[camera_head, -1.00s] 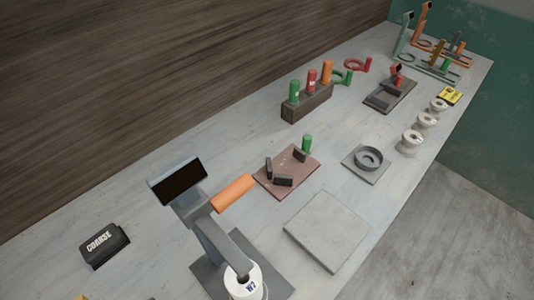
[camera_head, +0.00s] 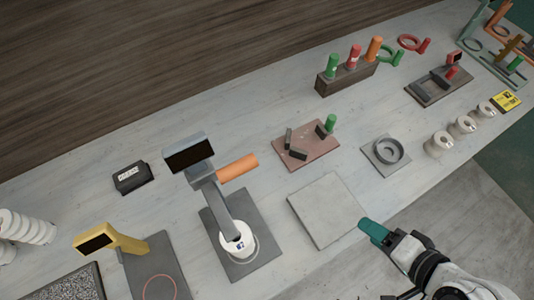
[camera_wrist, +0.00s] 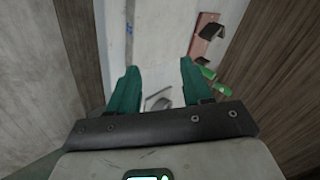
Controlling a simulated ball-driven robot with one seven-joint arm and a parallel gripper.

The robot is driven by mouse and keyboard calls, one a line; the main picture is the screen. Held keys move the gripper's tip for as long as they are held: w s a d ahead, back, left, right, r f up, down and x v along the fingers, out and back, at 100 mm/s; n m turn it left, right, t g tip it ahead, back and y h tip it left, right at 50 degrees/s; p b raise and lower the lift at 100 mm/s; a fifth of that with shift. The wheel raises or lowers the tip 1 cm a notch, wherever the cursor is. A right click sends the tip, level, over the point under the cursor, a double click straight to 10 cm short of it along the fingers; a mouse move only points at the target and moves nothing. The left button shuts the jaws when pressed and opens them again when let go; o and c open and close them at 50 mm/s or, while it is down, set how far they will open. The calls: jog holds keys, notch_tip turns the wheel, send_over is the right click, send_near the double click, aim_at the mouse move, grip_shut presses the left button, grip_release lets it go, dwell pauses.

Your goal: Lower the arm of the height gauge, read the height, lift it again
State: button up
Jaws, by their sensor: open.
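The height gauge (camera_head: 212,195) is a grey stand with a dark blank display and an orange handle (camera_head: 237,168) pointing right. My gripper (camera_head: 374,231) is at the lower right in the head view, beside the pale square slab, well to the right of the gauge. In the wrist view its two teal fingers (camera_wrist: 159,66) are spread apart with nothing between them. The gauge is not clearly visible there.
A pale square slab (camera_head: 328,210) lies between gripper and gauge. A yellow stand (camera_head: 120,240) and a black block (camera_head: 131,178) are left of the gauge. A reddish board (camera_head: 305,155), a grey ring holder (camera_head: 386,153) and several white spools (camera_head: 440,144) lie behind the slab.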

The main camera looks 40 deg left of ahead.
jog(key=a+r+n+g+y, duration=0.1)
jog(key=a+r+g+y, duration=0.35)
jog(key=a+r, duration=0.5)
jog(key=n+g+y, duration=0.2)
jog(key=g, duration=0.4)
send_near(251, 169)
jog(key=shift+t, duration=0.25)
jog(key=p+x, duration=0.2)
jog(key=x, duration=0.9)
jog(key=shift+s+a, duration=0.3)
jog(key=shift+s, duration=0.05)
jog(key=shift+c, duration=0.5)
grip_shut()
